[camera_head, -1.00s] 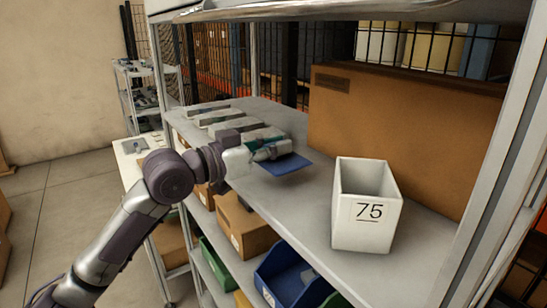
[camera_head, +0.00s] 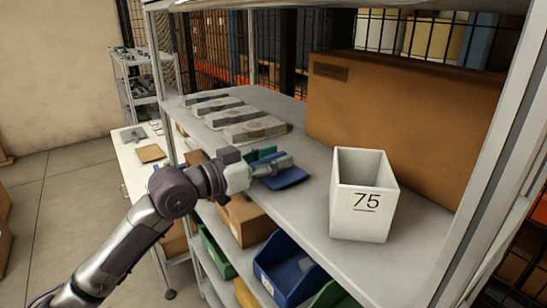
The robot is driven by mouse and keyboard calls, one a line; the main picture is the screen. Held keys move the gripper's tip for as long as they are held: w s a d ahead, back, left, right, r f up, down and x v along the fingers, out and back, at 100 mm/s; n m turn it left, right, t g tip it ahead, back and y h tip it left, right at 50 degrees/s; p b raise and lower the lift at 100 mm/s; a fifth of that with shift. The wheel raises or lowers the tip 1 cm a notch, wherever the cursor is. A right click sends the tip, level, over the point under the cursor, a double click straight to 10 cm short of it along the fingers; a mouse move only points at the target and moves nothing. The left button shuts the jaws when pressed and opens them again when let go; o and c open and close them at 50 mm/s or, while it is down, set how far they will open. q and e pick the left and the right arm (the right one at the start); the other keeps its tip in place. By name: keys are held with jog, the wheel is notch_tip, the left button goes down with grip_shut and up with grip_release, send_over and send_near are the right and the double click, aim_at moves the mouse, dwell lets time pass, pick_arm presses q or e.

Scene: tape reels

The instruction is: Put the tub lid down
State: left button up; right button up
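The blue flat tub lid (camera_head: 290,179) is in my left gripper (camera_head: 272,165), whose fingers look shut on its near side. The lid appears over the grey shelf board, near its front edge. I cannot tell whether it touches the board. A white open tub (camera_head: 362,212) marked "75" stands upright on the same shelf to the right, apart from the lid. My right gripper is not in view.
Several grey reel boxes (camera_head: 254,130) lie in a row on the shelf (camera_head: 315,200) behind the gripper. A large brown carton (camera_head: 400,130) fills the back right. Blue (camera_head: 290,268) and green bins sit on the level below. Bare board lies between lid and tub.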

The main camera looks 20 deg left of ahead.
pick_arm(q)
jog(key=shift+s+r, duration=0.1)
jog(key=shift+r, duration=0.05)
jog(key=b+v, duration=0.5)
jog(key=v, duration=0.6)
jog(key=shift+s+a+b, duration=0.3)
jog(key=shift+b, duration=0.05)
